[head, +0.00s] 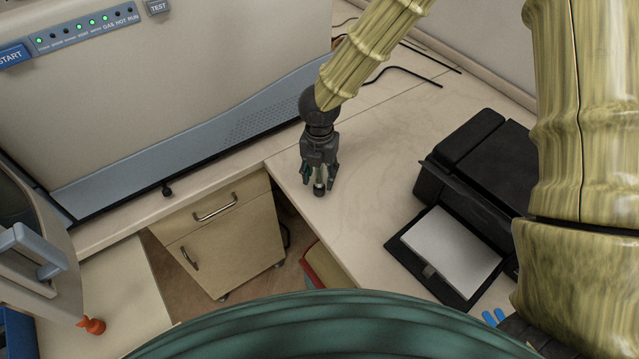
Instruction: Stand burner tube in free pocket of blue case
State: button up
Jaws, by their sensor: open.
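My gripper (319,181) points down over the light counter in the head view, just right of the cabinet. Its fingers are open, one on each side of a small upright piece (319,188) with a pale middle and a dark lower end. This piece may be the burner tube, but it is too small and too covered by the fingers to tell. I cannot tell whether the fingers touch it. I see no blue case with pockets in this view.
The large spectrometer (180,90) stands behind and left. A black printer (480,165) with white paper (450,251) is at right. A drawer cabinet (222,235) stands below the counter (350,215). Black cables (400,72) lie at the back. The counter around my gripper is clear.

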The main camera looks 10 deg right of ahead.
jog(key=shift+w+f, duration=0.1)
jog(key=c, duration=0.6)
grip_shut()
